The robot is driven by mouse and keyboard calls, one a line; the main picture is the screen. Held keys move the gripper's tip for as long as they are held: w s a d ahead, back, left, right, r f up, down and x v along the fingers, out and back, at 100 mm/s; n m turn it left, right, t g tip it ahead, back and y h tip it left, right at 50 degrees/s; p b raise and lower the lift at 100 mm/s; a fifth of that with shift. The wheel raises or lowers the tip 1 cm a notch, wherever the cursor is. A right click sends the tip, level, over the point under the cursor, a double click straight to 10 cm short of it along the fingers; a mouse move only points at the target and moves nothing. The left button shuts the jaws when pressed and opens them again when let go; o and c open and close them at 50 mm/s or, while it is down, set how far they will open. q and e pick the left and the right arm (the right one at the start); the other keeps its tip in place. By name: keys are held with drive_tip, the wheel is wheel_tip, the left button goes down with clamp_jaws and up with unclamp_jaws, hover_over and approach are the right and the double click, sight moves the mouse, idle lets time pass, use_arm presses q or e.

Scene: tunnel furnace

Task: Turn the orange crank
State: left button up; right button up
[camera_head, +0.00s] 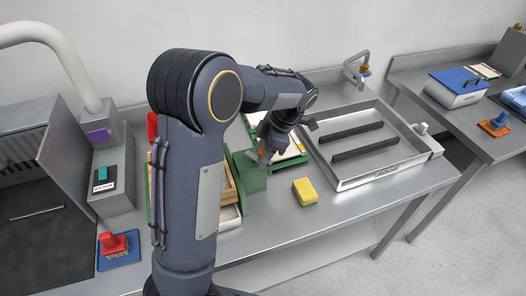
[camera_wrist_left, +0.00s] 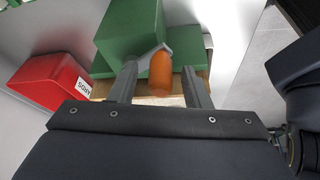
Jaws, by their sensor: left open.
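The orange crank (camera_wrist_left: 160,72) is a rounded orange handle on a grey arm, fixed to a green block (camera_wrist_left: 130,25). In the left wrist view the handle stands between the two fingers of my left gripper (camera_wrist_left: 159,80), with gaps visible on both sides. In the head view my left gripper (camera_head: 268,143) points down at the green machine (camera_head: 248,173), and a small orange part of the crank (camera_head: 262,155) shows at its fingertips. The gripper is open. My left arm hides part of the machine. My right gripper is out of view.
A yellow sponge (camera_head: 305,191) lies right of the machine. A metal tray with black bars (camera_head: 400,165) stands at the right. A red box (camera_wrist_left: 55,80) shows in the left wrist view. A red-handled brush (camera_head: 113,243) lies at the left. The front right of the table is clear.

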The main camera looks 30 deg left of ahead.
use_arm(q)
drive_tip(key=shift+f, duration=0.15)
clamp_jaws()
drive_tip(key=shift+s, duration=0.1)
